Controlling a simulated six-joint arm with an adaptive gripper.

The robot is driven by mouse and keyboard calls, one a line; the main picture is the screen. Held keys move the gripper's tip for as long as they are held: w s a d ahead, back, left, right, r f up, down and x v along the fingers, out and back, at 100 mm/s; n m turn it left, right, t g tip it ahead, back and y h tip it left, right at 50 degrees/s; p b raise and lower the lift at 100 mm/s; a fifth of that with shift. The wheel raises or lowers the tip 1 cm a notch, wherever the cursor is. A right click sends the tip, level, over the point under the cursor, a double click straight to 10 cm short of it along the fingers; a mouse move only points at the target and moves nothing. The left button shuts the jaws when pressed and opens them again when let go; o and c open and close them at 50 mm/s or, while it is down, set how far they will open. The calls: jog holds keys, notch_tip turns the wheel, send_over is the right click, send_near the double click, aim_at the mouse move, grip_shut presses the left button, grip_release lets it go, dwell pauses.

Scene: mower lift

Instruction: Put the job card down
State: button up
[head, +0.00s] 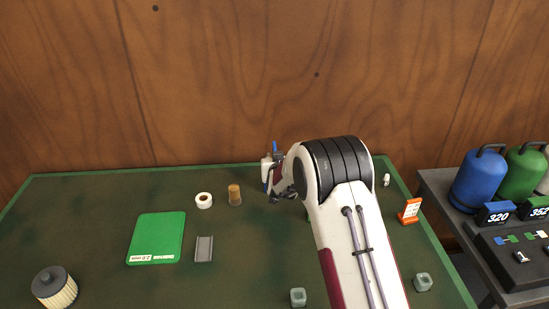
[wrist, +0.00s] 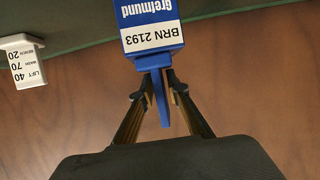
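A blue block-like holder with a white label (wrist: 152,35), apparently the job card, fills the top middle of the wrist view. In the head view my gripper (head: 272,182) is over the far middle of the green bench mat (head: 100,195), seen from behind my arm. A bit of blue (head: 275,147) shows just above it. I cannot tell whether the piece touches the mat.
A white roll (head: 204,200) and amber cylinder (head: 235,195) stand left of my gripper. A green pad (head: 156,238) and grey channel (head: 203,249) lie nearer. An orange-based sign (head: 410,211) stands right. The wooden wall (head: 220,80) is close behind.

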jog(key=shift+r, duration=0.2)
dwell(0.3)
jog(key=v, duration=1.2)
dwell(0.4)
dwell(0.7)
jog(key=s+d+r+g+y, duration=0.1)
jog(key=s+d+r+g, duration=0.1)
jog(key=s+r, duration=0.65)
jog(key=s+d+r+g, duration=0.2)
jog(key=s+r, duration=0.3)
jog(key=s, duration=0.7)
jog(key=s+d+g, duration=0.2)
jog(key=s, duration=1.1)
jog(key=s+d+g+h, duration=0.1)
jog(key=s+d, duration=0.2)
jog(key=s, duration=1.1)
jog(key=shift+s+f+g, duration=0.3)
jog(key=shift+s+g, duration=0.05)
jog(key=shift+g, duration=0.05)
